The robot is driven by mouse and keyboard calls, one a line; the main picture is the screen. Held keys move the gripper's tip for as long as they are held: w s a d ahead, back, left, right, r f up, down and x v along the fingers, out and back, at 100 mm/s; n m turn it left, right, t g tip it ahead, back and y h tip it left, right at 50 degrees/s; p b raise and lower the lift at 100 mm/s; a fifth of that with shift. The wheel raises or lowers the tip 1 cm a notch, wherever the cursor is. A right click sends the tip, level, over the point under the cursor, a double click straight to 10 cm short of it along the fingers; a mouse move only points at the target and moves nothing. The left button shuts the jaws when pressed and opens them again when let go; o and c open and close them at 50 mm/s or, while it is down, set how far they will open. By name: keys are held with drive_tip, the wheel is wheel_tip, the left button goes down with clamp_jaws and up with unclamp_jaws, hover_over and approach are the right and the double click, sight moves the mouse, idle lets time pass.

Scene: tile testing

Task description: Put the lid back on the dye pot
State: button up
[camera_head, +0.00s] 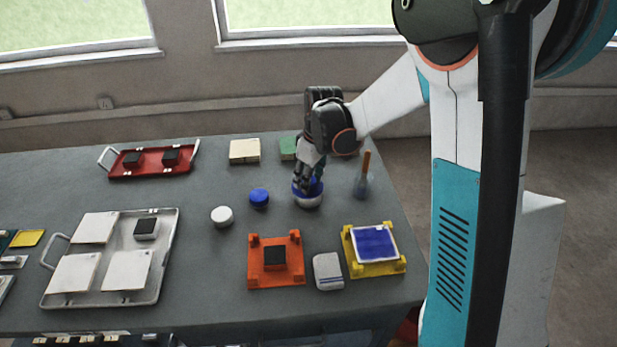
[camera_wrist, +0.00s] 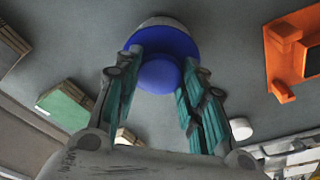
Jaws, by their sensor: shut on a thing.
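My gripper (camera_head: 308,185) is at the far right part of the table, pointing down, its fingers shut on the round knob of the blue lid (camera_wrist: 160,75). The lid is a wide blue disc. It is right over the white dye pot (camera_head: 308,202) and looks level with its mouth. In the wrist view the pot's pale side (camera_wrist: 163,20) shows past the lid's far edge. I cannot tell whether the lid touches the rim all round. The fingers hide part of the lid.
A blue round piece (camera_head: 259,197) and a white round piece (camera_head: 221,217) stand left of the pot. A beaker with a brown stick (camera_head: 362,185) stands close on the right. Orange (camera_head: 290,276) and yellow (camera_head: 375,268) stands are in front. Green blocks (camera_head: 288,148) lie behind.

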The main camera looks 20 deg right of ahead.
drive_tip(key=o, duration=1.3)
drive_tip(key=shift+o, duration=0.5)
drive_tip(key=o, duration=0.4)
drive_tip(key=shift+r, duration=0.15)
drive_tip(key=shift+r+p, duration=2.35)
drive_tip(key=shift+r, duration=1.05)
